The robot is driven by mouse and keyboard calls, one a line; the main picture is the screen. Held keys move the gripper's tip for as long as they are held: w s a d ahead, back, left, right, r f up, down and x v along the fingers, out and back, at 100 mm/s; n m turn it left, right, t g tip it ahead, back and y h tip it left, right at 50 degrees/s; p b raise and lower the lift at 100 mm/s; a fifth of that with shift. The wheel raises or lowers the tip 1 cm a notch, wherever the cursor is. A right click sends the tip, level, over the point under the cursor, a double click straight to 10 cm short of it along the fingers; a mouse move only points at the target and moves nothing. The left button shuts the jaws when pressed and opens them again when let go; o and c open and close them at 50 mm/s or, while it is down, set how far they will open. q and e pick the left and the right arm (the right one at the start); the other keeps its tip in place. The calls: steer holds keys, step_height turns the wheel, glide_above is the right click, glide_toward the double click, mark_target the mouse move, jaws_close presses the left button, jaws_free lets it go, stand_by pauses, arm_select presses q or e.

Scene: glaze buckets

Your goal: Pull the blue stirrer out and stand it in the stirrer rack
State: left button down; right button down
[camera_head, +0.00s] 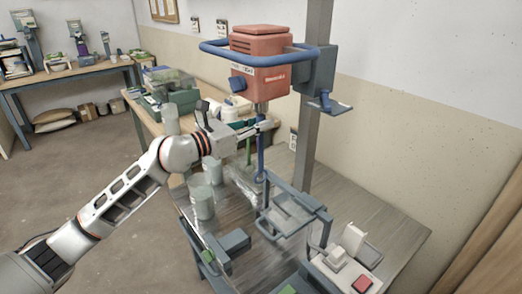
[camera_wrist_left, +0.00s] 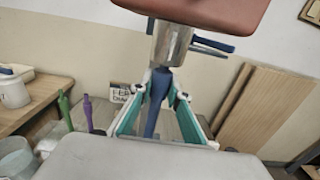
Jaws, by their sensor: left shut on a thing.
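My left gripper (camera_head: 264,126) is shut on the blue stirrer (camera_head: 261,160), just below the red mixer head (camera_head: 261,60). In the left wrist view the blue stirrer (camera_wrist_left: 153,108) stands between the teal finger pads. Its top is at the silver chuck (camera_wrist_left: 172,44); I cannot tell whether it is still seated there. Its lower end hangs above the bench by the blue frame. A green stirrer (camera_wrist_left: 65,110) and a purple stirrer (camera_wrist_left: 88,112) stand upright to the left in the wrist view. Their rack is mostly hidden. My right gripper is out of view.
A blue tubular frame (camera_head: 310,202) stands below the mixer, close to the stirrer. Glaze buckets (camera_head: 202,204) stand left of it on the bench. The grey column (camera_head: 314,130) rises behind. A switch box with a red button (camera_head: 362,284) is at the front right.

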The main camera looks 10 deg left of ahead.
arm_select(q)
steer(key=shift+f+b, duration=0.8)
steer(key=shift+f, duration=1)
steer(key=shift+s+a, duration=0.1)
steer(key=v, duration=1)
steer(key=shift+s+a, duration=0.25)
steer(key=shift+s, duration=0.05)
stand_by(0.9)
